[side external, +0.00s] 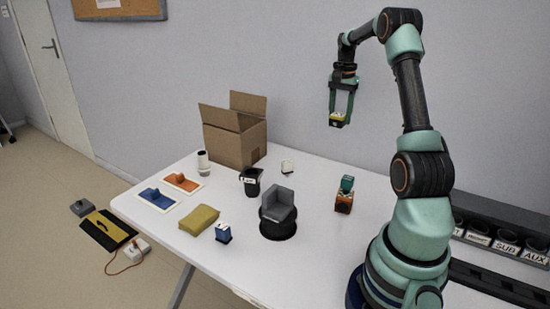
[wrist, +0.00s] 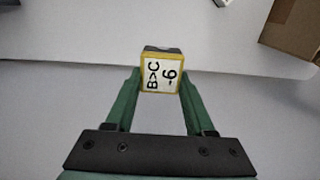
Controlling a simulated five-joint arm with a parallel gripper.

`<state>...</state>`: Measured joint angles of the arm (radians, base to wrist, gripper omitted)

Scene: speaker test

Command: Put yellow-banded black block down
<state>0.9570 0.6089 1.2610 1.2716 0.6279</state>
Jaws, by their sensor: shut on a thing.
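The yellow-banded black block (side external: 337,119) is held between the fingertips of my gripper (side external: 341,112), high above the back of the white table. In the wrist view, the block (wrist: 162,72) shows a white label face with a yellow border, marked "B>C" and "-6", with dark sides behind it. The green fingers of my gripper (wrist: 162,88) close on it from left and right. The block is clear of every surface. The white table (side external: 330,255) lies well below it.
An open cardboard box (side external: 228,145) stands at the back left. A grey chair-shaped piece (side external: 280,205) on a black disc, a black cup (side external: 251,181), a blue block (side external: 223,233) and an orange-and-teal stack (side external: 344,197) stand on the table. Bare table lies between the stack and the chair piece.

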